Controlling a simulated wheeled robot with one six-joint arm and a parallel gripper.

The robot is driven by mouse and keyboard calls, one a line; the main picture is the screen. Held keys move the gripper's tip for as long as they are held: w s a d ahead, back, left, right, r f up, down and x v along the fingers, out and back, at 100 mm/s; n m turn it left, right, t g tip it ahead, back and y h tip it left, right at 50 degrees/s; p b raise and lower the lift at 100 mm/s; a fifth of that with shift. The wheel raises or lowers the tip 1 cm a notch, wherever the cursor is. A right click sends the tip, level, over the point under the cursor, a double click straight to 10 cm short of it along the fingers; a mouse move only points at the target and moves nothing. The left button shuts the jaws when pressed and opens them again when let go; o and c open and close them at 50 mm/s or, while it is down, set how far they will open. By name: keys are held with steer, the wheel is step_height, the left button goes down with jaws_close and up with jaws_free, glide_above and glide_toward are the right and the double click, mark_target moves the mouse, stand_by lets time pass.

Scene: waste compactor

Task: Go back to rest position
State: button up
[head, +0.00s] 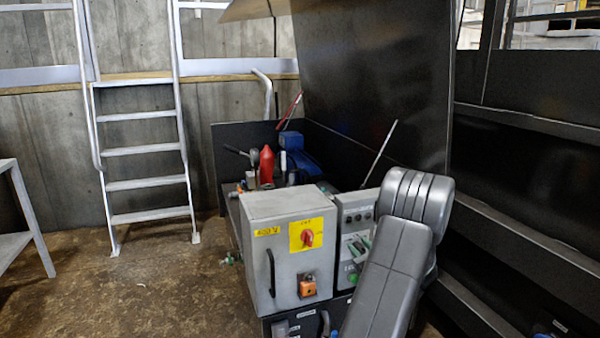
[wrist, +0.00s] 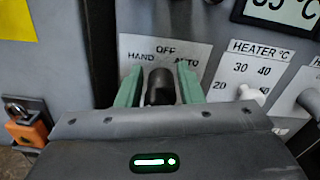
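My gripper (wrist: 160,84) has its two green fingers apart, one on each side of a black selector knob (wrist: 160,90). The knob sits below the word OFF on a plate (wrist: 183,52) also marked HAND and AUTO. Narrow gaps seem to show between the fingers and the knob; contact is hard to judge.
A white heater dial (wrist: 250,94) and another dial (wrist: 309,98) are close right of the gripper. A grey box with a red switch (head: 307,237) and orange padlock (head: 307,287) stands left of the panel. A raised black lid (head: 375,80) stands behind. Open floor (head: 150,285) lies left.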

steer(key=m+p, duration=0.2)
steer(key=p, duration=0.1)
steer(key=shift+w+d+r, duration=0.1)
steer(key=shift+d+r, duration=0.1)
steer(key=shift+r, duration=0.05)
steer(key=shift+f+v, duration=0.1)
steer(key=shift+v, duration=1.15)
steer(key=shift+f+v, duration=0.15)
steer(key=shift+v, duration=1.05)
